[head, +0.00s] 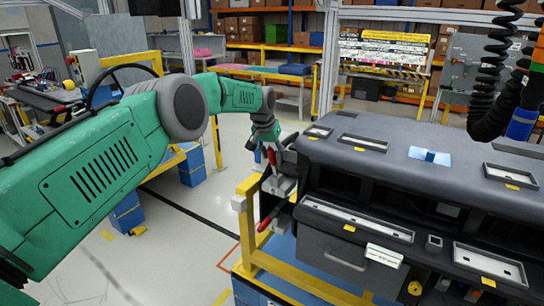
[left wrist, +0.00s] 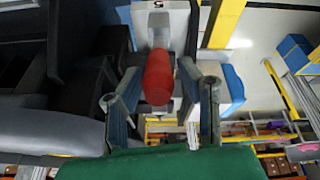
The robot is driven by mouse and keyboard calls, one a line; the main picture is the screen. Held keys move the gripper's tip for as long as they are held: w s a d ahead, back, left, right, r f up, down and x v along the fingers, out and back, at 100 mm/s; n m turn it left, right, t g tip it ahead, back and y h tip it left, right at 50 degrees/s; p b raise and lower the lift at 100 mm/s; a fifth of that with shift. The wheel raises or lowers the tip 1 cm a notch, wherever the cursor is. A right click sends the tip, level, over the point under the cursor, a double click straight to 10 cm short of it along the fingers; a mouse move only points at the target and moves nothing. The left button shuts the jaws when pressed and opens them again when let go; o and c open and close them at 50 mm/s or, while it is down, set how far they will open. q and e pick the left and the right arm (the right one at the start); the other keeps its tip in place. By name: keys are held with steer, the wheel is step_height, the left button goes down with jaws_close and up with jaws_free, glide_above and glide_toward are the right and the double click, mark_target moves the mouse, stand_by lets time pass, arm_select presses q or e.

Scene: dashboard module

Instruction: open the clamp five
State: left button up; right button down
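A grey metal clamp (head: 282,186) is mounted at the left end of the dashboard module (head: 330,190), on the yellow frame. A red part (head: 266,224) sticks out at its lower end. My left gripper (head: 272,160) is at the upper part of the clamp. In the left wrist view, a red handle (left wrist: 158,78) stands between the two fingers of my left gripper (left wrist: 159,93). No number is legible on the clamp. My right gripper does not show.
The yellow frame (head: 247,215) supports the module's left end. Black coiled hoses (head: 490,85) hang at the right. A blue box (head: 192,166) stands on the floor at the left. The grey floor left of the module is mostly open. Shelves with boxes line the back.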

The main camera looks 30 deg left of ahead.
arm_select(q)
steer(key=shift+w+f, duration=0.15)
steer(key=shift+s+r, duration=0.2)
steer(key=shift+r, duration=0.1)
steer(key=v, duration=1.1)
steer(key=shift+w, duration=0.2)
steer(key=shift+a+r, duration=0.1)
steer(key=shift+a, duration=0.05)
